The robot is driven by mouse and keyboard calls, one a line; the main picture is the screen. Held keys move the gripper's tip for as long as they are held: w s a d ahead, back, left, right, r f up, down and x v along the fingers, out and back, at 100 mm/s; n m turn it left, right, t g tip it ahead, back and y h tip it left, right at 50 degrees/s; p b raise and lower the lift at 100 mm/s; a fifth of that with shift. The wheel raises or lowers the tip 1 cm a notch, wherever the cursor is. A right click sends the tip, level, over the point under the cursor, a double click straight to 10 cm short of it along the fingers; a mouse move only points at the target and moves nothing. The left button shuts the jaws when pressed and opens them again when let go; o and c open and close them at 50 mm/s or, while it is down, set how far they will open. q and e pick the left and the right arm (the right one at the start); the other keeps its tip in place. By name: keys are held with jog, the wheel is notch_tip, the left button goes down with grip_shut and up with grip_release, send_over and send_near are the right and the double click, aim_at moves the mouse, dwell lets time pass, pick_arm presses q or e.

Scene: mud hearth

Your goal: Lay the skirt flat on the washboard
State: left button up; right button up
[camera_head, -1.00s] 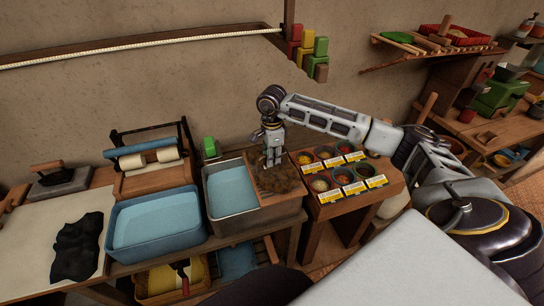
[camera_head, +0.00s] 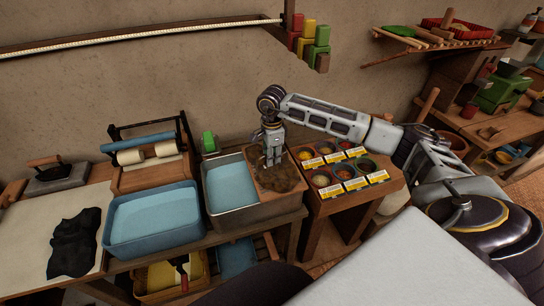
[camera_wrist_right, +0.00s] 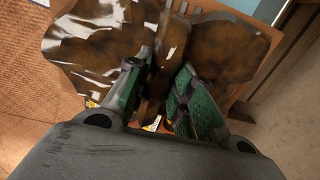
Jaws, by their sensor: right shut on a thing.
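The skirt looks like the brown, dark-blotched, shiny cloth (camera_head: 279,179) on the wooden washboard (camera_head: 290,200) at the right end of the metal basin. In the right wrist view the cloth (camera_wrist_right: 90,40) spreads wide, rumpled, with raised folds. My right gripper (camera_head: 271,163) points down over it. In the right wrist view the gripper (camera_wrist_right: 158,90) is shut on a fold of the skirt, between its green pads. Bare wood of the washboard (camera_wrist_right: 262,78) shows at the right there. How much of the cloth rests on the board is hard to tell. My left gripper is out of view.
The metal basin (camera_head: 213,213) of blue water adjoins the washboard. A blue tub (camera_head: 150,245) stands left of it. Several bowls of coloured powder (camera_head: 320,180) stand close on the right. A black cloth (camera_head: 75,243) lies on the left table. Coloured blocks (camera_head: 316,47) sit on a shelf above.

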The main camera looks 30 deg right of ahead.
jog(key=o, duration=0.9)
jog(key=shift+o, duration=0.2)
jog(key=shift+r, duration=3.8)
jog(key=shift+s+f, duration=0.1)
